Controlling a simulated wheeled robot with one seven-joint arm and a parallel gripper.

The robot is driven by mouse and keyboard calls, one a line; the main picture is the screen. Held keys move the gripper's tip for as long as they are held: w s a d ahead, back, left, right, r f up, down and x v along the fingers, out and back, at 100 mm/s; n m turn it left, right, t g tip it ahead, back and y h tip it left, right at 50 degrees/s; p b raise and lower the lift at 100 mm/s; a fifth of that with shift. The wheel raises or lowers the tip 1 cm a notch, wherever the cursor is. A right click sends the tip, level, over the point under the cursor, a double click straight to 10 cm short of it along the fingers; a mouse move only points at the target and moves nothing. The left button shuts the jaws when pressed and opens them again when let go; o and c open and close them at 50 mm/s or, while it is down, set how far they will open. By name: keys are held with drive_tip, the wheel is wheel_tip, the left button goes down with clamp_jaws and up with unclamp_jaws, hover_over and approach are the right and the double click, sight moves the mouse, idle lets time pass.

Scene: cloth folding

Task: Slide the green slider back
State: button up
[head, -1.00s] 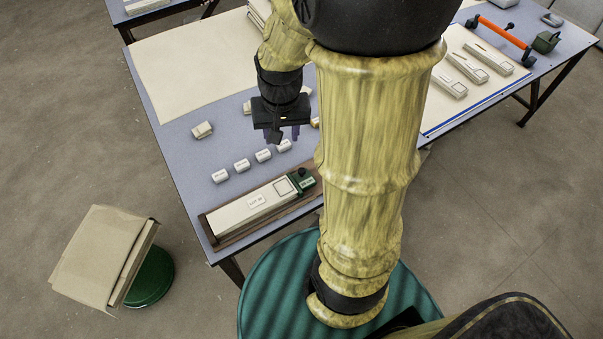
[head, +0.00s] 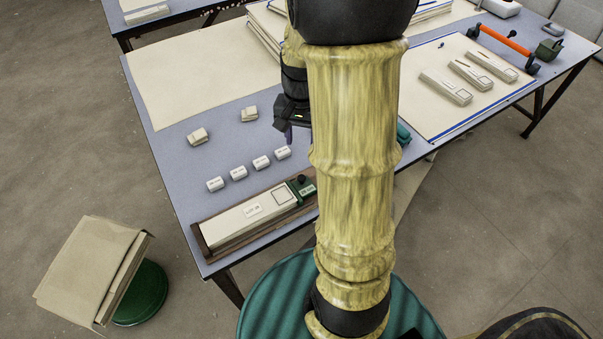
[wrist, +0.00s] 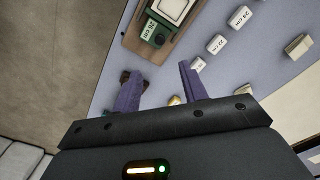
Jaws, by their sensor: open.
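The green slider (head: 302,187), with a small black knob, sits at the right end of a brown wooden tray (head: 212,251). A long cream block with a label (head: 238,224) lies in the tray to the slider's left. In the wrist view the slider (wrist: 153,34) shows near the top, with a size label on it. My gripper (head: 288,138) is above the table, behind the slider and partly hidden by my arm. In the wrist view its two purple fingers (wrist: 160,92) are apart with nothing between them, and the slider lies beyond them.
Several small white labelled blocks (head: 238,173) stand in a row behind the tray. Two cream blocks (head: 198,136) lie farther back. A board with slim cream pieces (head: 446,87) and an orange-handled tool (head: 505,39) are at right. A cream sheet (head: 190,75) covers the back left.

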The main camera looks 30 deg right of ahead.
sight(302, 177)
wheel_tip(302, 177, down, 15)
drive_tip(key=shift+r+b, duration=0.2)
drive_tip(key=shift+b, duration=0.8)
clamp_jaws()
